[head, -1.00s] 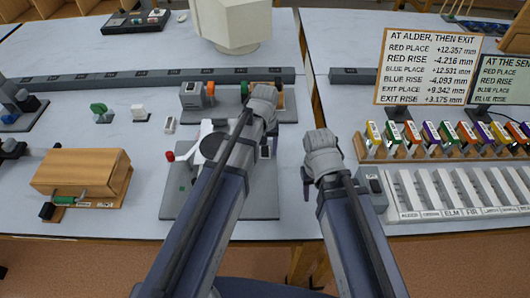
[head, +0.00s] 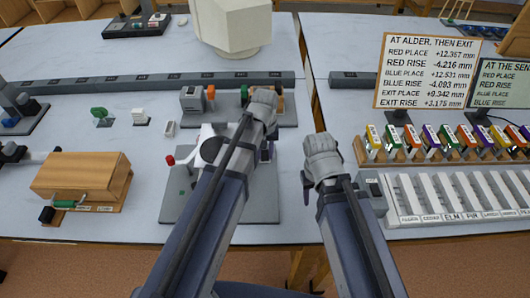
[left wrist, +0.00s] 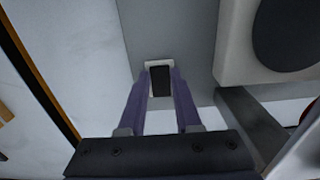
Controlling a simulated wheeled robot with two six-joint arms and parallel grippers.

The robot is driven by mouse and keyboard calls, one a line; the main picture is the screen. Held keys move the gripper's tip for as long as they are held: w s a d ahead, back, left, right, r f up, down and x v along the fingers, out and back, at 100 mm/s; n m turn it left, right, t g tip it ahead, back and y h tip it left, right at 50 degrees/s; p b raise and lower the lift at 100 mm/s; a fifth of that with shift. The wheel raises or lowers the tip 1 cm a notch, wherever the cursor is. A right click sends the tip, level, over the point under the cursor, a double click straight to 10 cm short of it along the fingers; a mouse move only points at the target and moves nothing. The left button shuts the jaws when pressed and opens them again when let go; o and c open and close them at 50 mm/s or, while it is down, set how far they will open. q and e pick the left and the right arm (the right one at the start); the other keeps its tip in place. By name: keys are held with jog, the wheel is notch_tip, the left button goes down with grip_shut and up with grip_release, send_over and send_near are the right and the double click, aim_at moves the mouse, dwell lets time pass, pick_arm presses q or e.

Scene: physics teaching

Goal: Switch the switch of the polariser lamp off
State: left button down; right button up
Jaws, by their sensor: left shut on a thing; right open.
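A small dark switch in a pale frame (left wrist: 160,80) sits on a grey base plate in the left wrist view. My left gripper (left wrist: 159,72) is shut on it, with one purple fingertip at each side. In the head view my left gripper (head: 266,153) is over the right part of the grey base plate (head: 240,208), and its hand and fingers hide the switch. A white device with a red knob (head: 171,160) stands on the same plate, partly behind my left arm. No lamp label is readable. My right gripper (head: 307,187) is open and empty, right of the plate.
A bench unit with a grey box (head: 193,99) stands behind the plate. A wooden box with a green handle (head: 82,180) is at the left. A rack of coloured blocks (head: 440,150) and a labelled slotted tray (head: 455,198) are at the right. A gap separates the two tables.

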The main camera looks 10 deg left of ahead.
pick_arm(q)
jog(key=shift+w+g, duration=0.45)
jog(key=shift+g, duration=0.05)
jog(key=shift+w+g, duration=0.1)
jog(key=shift+g, duration=0.4)
pick_arm(e)
jog(key=shift+f, duration=0.2)
pick_arm(q)
jog(key=shift+a+r+g+h+b, duration=0.1)
jog(key=shift+g+h+b, duration=0.2)
jog(key=shift+g, duration=0.2)
pick_arm(e)
jog(key=shift+f, duration=0.1)
pick_arm(q)
jog(key=shift+s, duration=0.2)
jog(key=c, duration=0.6)
grip_release()
jog(key=shift+r, duration=0.1)
